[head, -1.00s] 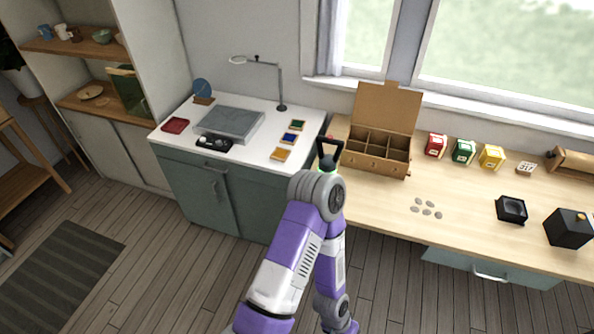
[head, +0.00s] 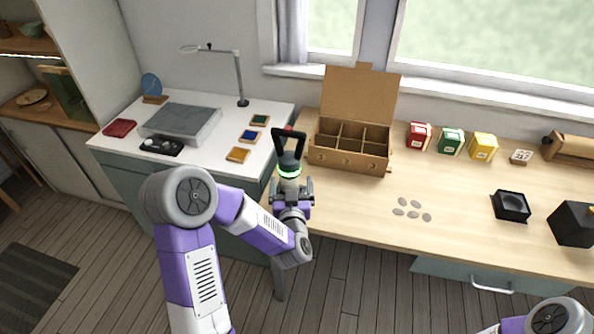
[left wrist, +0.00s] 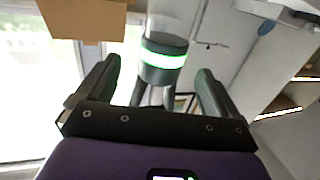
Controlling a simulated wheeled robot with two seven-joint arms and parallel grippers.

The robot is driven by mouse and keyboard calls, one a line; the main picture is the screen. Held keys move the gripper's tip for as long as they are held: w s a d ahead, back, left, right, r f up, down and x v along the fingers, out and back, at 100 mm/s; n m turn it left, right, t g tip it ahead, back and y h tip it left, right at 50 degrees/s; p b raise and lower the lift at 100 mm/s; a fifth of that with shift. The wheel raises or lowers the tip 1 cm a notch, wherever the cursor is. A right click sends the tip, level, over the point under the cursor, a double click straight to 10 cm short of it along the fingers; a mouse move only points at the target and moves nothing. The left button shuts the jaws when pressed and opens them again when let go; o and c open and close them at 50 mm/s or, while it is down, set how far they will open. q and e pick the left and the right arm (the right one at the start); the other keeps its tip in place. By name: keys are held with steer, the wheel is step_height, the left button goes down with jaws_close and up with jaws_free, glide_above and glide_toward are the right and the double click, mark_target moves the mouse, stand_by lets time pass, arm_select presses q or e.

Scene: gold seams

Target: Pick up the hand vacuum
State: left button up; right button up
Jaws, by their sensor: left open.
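The hand vacuum (head: 289,167) has a black loop handle, a dark body and a glowing green ring. It stands upright near the left end of the wooden table, left of the open cardboard box. My left gripper (head: 291,186) is open on the near side of it, and its fingers overlap the vacuum's lower body in the head view. In the left wrist view the vacuum (left wrist: 164,62) shows between the two spread fingers of the gripper (left wrist: 160,78). I cannot tell whether the fingers touch it. Its base is hidden. My right gripper is out of view.
The compartmented box (head: 350,147) stands close to the right of the vacuum. A white counter (head: 205,165) with colour pads and a lamp (head: 240,80) is to the left. Grey stones (head: 412,209) lie on the wooden table (head: 370,215), with clear room around them.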

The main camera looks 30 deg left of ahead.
mark_target(289, 164)
arm_select(q)
steer(key=shift+w+a+r+y, duration=0.4)
steer(key=shift+w+a+r, duration=0.2)
steer(key=shift+w+a, duration=0.3)
steer(key=b+x, duration=0.1)
steer(key=x, duration=0.4)
steer(key=shift+w+d+f, duration=0.15)
steer(key=shift+w, duration=0.05)
steer(key=c, duration=1.1)
